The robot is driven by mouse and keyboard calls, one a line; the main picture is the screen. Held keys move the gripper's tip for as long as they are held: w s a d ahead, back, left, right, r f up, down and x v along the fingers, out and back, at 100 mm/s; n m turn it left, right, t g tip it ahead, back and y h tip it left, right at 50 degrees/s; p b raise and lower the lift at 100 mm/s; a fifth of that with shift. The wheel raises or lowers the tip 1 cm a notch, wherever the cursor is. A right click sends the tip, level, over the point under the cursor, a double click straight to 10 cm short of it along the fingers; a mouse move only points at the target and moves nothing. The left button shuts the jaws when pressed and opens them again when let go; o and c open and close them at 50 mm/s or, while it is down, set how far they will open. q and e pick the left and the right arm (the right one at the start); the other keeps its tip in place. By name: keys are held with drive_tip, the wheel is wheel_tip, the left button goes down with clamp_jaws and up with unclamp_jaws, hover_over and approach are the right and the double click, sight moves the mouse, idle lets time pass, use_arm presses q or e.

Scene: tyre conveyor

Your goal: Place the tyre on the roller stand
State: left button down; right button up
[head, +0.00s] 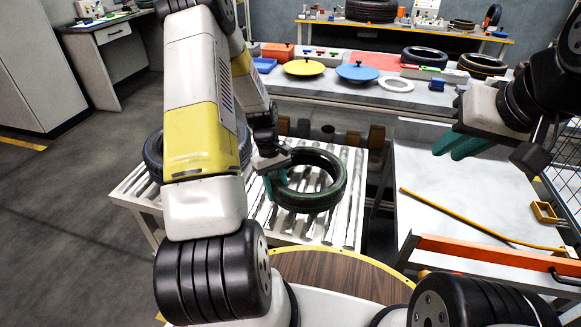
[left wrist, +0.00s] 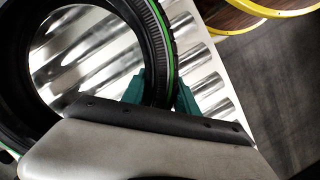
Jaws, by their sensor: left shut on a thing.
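A black tyre with a green stripe (head: 340,190) is over the silver roller stand (head: 300,226), near its right side. I cannot tell whether the tyre rests on the rollers or hangs just above them. My left gripper (head: 277,180) is shut on the tyre's left wall. In the left wrist view the teal fingers (left wrist: 160,92) sit on both sides of the tyre wall (left wrist: 150,40), with the rollers (left wrist: 205,70) beneath. My right gripper (head: 462,147) is empty over the white table, its teal fingers close together; their gap is unclear.
Another tyre (head: 153,155) is at the stand's left end, partly behind my left arm. A white table (head: 440,190) with a yellow rod (head: 470,222) and an orange bar (head: 500,262) stands at right. A back bench (head: 310,88) holds lids and more tyres.

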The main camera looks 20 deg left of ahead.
use_arm(q)
drive_tip(key=shift+f, duration=0.5)
drive_tip(key=c, duration=0.9)
unclamp_jaws()
